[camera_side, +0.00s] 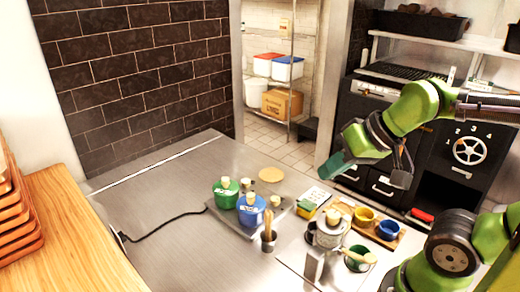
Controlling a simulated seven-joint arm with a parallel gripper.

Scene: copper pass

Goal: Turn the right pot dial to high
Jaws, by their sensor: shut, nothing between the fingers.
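A green pot (225,193) and, to its right, a blue pot (250,211) stand on a grey warming plate (225,219) on the steel counter. Each has a pale knob on top. Small pale knobs also show beside the green pot (246,183) and the blue pot (276,201). I cannot tell if these are the pot dials, and no dial setting is readable. My gripper (337,172) is raised at the end of my green arm, to the right of and above the pots. It is shut, empty and apart from everything on the counter.
A container of wooden utensils (268,239) stands in front of the blue pot. A pale grinder-like device (328,232) and a wooden tray (400,238) with yellow and blue cups are to the right. A black cord (160,230) runs left. The counter's left side is otherwise clear.

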